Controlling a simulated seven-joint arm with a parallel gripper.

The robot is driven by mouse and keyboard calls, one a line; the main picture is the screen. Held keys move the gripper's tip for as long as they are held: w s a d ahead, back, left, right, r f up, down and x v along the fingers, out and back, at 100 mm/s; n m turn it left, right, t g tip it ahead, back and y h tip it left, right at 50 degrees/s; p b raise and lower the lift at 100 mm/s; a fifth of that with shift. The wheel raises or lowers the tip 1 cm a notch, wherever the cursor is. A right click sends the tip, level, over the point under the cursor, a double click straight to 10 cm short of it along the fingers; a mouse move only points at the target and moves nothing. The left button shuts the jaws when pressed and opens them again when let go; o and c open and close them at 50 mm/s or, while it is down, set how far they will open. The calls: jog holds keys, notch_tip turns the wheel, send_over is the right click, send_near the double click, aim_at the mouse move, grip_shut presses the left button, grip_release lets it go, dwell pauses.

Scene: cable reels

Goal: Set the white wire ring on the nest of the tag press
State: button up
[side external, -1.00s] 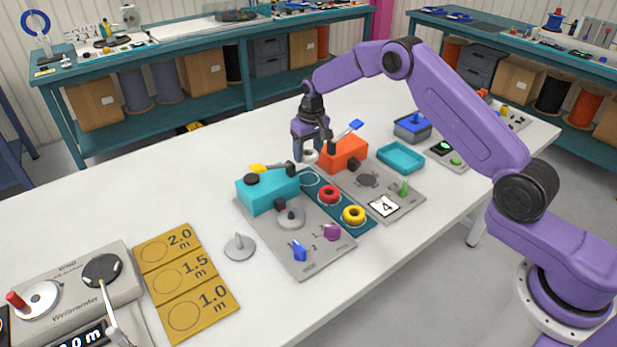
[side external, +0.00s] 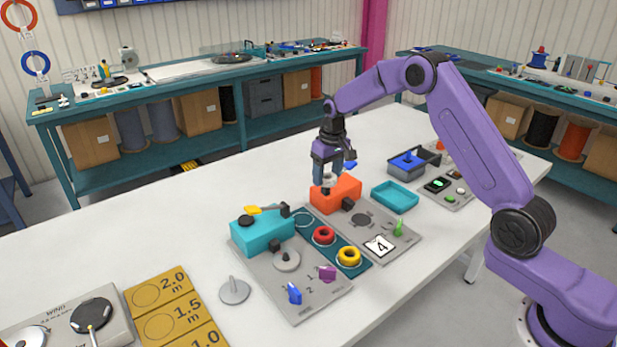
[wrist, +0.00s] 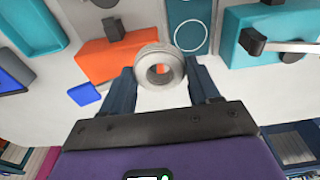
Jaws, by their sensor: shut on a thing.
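My gripper (side external: 327,184) is shut on the white wire ring (side external: 328,179), holding it up beside the orange press block (side external: 335,197). In the wrist view the ring (wrist: 160,66) sits between the two fingers (wrist: 162,88), its hole showing. The orange block, with a black head (wrist: 113,28) and a blue handle (wrist: 88,93), looks like the tag press. In the side view a dark round nest (side external: 361,220) lies on its grey plate, in front of the block. It looks empty.
A teal strip (side external: 320,252) holds a red ring (side external: 324,235) and a yellow ring (side external: 349,256); its far circle is empty. A teal press (side external: 262,234) stands to the left. An empty teal tray (side external: 395,197) and a grey bin (side external: 405,167) stand to the right.

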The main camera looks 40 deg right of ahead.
jog(key=s+d, duration=0.7)
jog(key=shift+s+d+f, duration=0.15)
jog(key=shift+f, duration=2.3)
jog(key=shift+s+d+f, duration=0.1)
jog(key=shift+f, duration=2.35)
jog(key=shift+f, duration=0.15)
jog(key=shift+f, duration=0.65)
jog(key=o, duration=1.1)
jog(key=shift+f, duration=0.15)
jog(key=shift+o, duration=0.2)
notch_tip(320, 180, up, 8)
